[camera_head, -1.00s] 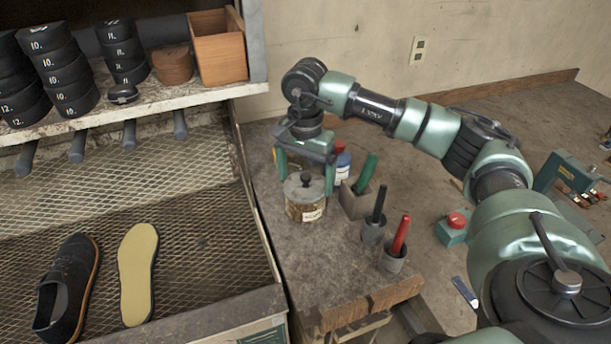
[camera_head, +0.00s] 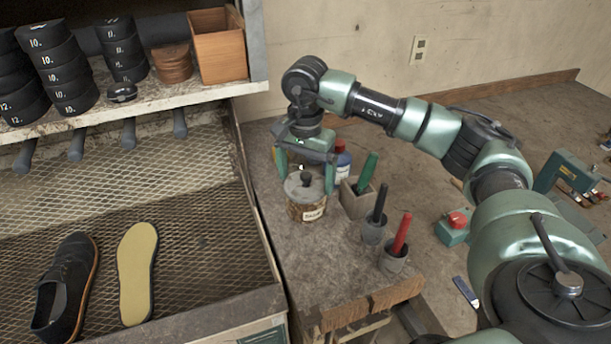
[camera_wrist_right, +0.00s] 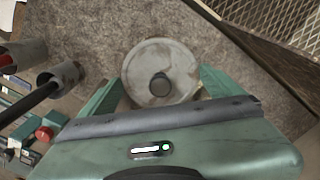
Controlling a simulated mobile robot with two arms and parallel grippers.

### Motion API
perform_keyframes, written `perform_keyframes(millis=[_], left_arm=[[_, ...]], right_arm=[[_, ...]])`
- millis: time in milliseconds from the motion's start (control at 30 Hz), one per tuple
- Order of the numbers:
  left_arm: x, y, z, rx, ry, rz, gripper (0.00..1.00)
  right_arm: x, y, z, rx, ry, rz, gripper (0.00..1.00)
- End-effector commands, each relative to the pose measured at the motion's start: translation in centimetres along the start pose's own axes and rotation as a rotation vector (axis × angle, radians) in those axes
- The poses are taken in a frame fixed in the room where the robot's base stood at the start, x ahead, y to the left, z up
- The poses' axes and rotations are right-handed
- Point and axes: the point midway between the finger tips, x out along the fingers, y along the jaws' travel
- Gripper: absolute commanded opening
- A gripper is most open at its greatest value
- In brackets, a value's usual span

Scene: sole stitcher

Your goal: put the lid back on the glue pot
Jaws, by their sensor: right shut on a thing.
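The glue pot (camera_head: 307,212) is a round jar with brown contents and a pale label, standing on the worn bench top. Its grey round lid (camera_head: 294,186), with a dark knob, rests over the pot's mouth and looks level. The lid (camera_wrist_right: 143,73) fills the middle of the right wrist view, hiding the pot beneath it. My right gripper (camera_head: 306,178) points down over the pot, its green fingers on either side of the lid and shut on it. Whether the lid is fully seated is too small to tell. My left gripper is not in view.
The mesh tray (camera_head: 195,215) with shoe and sole lies left.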

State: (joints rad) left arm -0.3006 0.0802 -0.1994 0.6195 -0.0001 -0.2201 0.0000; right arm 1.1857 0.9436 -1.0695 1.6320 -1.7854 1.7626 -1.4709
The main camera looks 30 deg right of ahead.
Motion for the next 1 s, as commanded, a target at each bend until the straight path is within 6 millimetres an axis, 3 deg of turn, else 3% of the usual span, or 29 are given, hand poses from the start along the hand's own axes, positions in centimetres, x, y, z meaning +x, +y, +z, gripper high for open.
perform_keyframes(millis=[1000], left_arm=[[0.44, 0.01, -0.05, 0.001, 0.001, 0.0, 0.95]], right_arm=[[0.27, -0.02, -0.01, 0.0, 0.0, -0.001, 0.55]])
